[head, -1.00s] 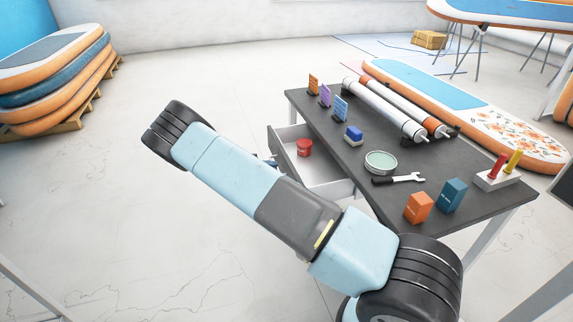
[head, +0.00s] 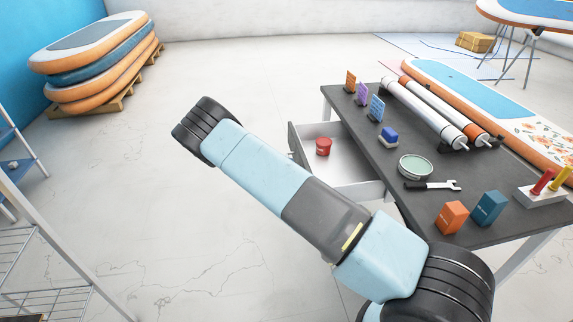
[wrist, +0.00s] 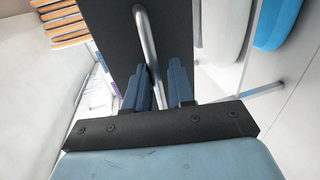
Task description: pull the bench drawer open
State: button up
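The bench drawer (head: 337,173) stands partly out of the dark-topped bench (head: 385,157) in the head view, its inside showing. A red can (head: 323,147) stands in it. In the wrist view, the dark drawer front (wrist: 110,40) carries a curved metal bar handle (wrist: 143,35). My gripper (wrist: 160,72) has its two blue fingers on either side of this handle. The bar runs close beside the left finger; whether both fingers press on it I cannot tell. In the head view, my arm hides the gripper and the handle.
On the bench are white rollers (head: 425,113), a wrench (head: 432,185), a round dish (head: 415,167) and small boxes (head: 452,217). A wire shelf (head: 30,250) stands at left, stacked boards (head: 100,60) at the back left. The floor left of the drawer is clear.

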jog(key=shift+o, duration=1.4)
jog(key=shift+r, duration=0.15)
jog(key=v, duration=1.3)
jog(key=shift+a, duration=0.4)
jog(key=shift+w, duration=0.1)
